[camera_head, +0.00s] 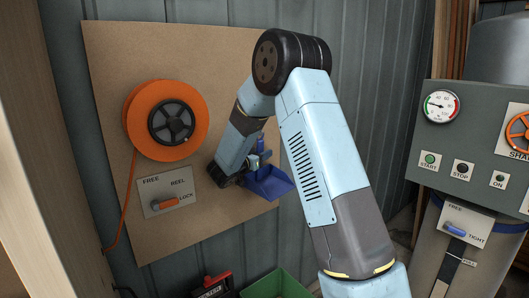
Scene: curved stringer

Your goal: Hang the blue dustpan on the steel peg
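The blue dustpan (272,184) is in front of the lower right part of the brown board, with its wide pan low and its narrow handle part (260,148) above. My gripper (240,177) is at the lower end of my arm, close against the left side of the dustpan. My forearm covers much of it, so I cannot tell whether its fingers are open or around the dustpan. I cannot make out the steel peg; it may be hidden behind my arm.
An orange hose reel (193,105) and a lever plate (168,192) are on the board (110,60) at left. A green bin (280,284) and a red-black case (212,287) stand below. A control panel (475,150) is at right; a wooden post (60,150) at left.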

